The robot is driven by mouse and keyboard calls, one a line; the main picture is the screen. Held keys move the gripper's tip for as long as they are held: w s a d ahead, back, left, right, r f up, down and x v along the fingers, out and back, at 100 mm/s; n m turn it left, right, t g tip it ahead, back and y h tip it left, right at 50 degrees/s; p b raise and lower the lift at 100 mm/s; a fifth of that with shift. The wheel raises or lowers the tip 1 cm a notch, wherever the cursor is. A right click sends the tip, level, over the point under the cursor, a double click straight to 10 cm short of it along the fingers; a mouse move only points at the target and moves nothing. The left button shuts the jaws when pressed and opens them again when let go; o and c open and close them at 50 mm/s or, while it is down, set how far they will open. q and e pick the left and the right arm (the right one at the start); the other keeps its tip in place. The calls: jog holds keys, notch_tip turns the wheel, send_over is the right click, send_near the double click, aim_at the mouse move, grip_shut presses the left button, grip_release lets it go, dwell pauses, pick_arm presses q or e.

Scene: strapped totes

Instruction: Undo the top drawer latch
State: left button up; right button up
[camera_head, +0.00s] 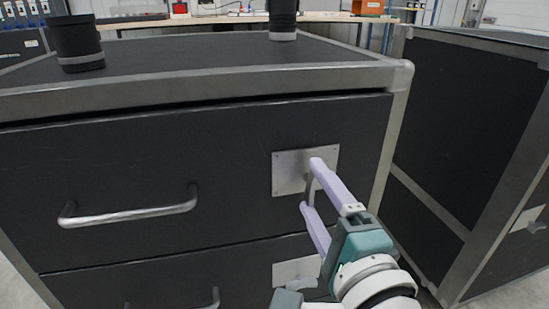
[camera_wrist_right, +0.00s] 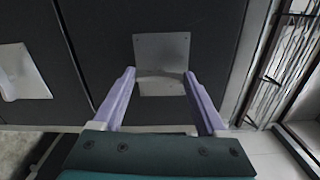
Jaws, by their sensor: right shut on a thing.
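The top drawer (camera_head: 120,165) has a dark front with a silver bar handle (camera_head: 130,212). Its latch is a square metal plate (camera_head: 288,172) at the right of the front, with a small grey turning piece; the plate also shows in the right wrist view (camera_wrist_right: 162,47). My right gripper (camera_head: 311,183) reaches it from the lower right. Its two lilac fingers are shut on the latch's turning piece (camera_wrist_right: 160,83), one on each side, in front of the plate. The fingers partly hide this piece in the head view. My left gripper is in neither view.
A second drawer (camera_head: 90,285) below has its own latch plate (camera_head: 297,270) and handle. Two dark cylinders (camera_head: 77,45) (camera_head: 283,18) stand on the cabinet top. Another dark cabinet (camera_head: 450,120) stands close on the right, with a narrow gap between.

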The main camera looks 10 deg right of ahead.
jog(key=shift+n, duration=0.6)
jog(key=o, duration=1.3)
jog(key=shift+s, duration=0.1)
jog(key=s+p, duration=0.2)
jog(key=s, duration=0.7)
jog(key=shift+s+d, duration=0.15)
jog(key=shift+s, duration=0.25)
jog(key=shift+r, duration=0.1)
